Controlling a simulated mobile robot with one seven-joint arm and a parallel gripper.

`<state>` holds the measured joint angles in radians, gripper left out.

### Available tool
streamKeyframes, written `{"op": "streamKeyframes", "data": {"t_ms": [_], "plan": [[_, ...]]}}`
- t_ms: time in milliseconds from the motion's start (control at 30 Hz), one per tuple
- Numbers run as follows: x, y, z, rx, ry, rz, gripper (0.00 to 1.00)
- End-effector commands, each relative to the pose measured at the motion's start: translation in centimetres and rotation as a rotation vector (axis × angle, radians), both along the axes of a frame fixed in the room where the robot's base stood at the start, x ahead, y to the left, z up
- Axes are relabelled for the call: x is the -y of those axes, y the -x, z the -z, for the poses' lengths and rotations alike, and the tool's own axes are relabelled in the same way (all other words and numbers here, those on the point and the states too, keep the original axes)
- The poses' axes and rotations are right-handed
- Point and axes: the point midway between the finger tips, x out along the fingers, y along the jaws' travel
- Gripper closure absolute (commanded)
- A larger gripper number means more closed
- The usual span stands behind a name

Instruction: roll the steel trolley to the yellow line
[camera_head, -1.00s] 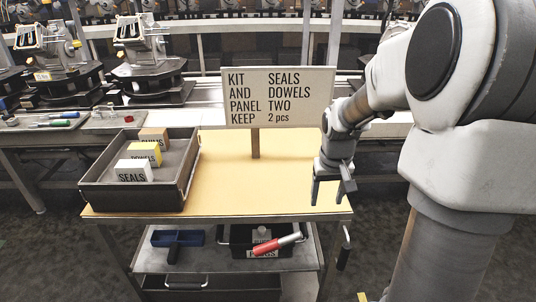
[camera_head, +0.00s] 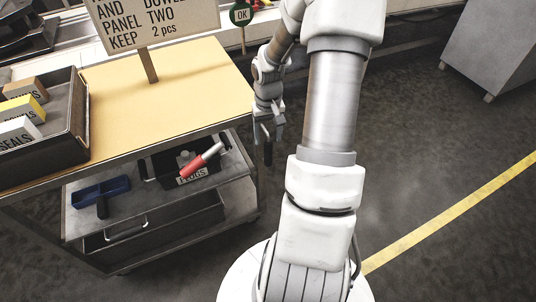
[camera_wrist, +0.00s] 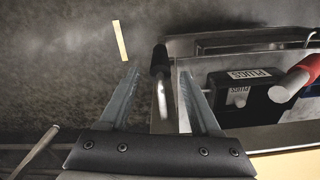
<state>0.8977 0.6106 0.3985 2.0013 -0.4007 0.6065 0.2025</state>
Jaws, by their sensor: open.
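The steel trolley (camera_head: 140,272) has a yellow top (camera_head: 205,85) and a lower shelf, and stands left of my arm. My gripper (camera_head: 264,138) points down beside the trolley's right end. In the wrist view my gripper (camera_wrist: 159,74) is open, and the trolley's black handle grip (camera_wrist: 160,60) appears between its fingertips with gaps on both sides. I cannot tell its depth from the fingers.
On the top are a grey tray (camera_head: 78,130) with labelled boxes and a sign (camera_head: 155,28). The lower shelf holds a blue item (camera_head: 100,192) and a black PLUGS bin (camera_head: 160,178) with a red-handled tool (camera_head: 200,162). A grey cabinet (camera_head: 500,50) stands far right.

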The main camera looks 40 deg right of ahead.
Motion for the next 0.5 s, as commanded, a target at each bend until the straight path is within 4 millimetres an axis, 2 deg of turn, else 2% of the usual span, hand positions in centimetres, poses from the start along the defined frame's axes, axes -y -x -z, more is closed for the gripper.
{"op": "streamKeyframes", "data": {"t_ms": [33,200,300,500], "plan": [[-0.1,0.0,1.6,-0.002,-0.002,-0.002,0.36],[0.0,0.0,4.8,-0.001,-0.002,0.0,0.36],[0.0,0.0,6.0,0.0,-0.001,-0.001,0.36],[0.0,0.0,7.2,0.0,0.0,-0.001,0.36]]}}
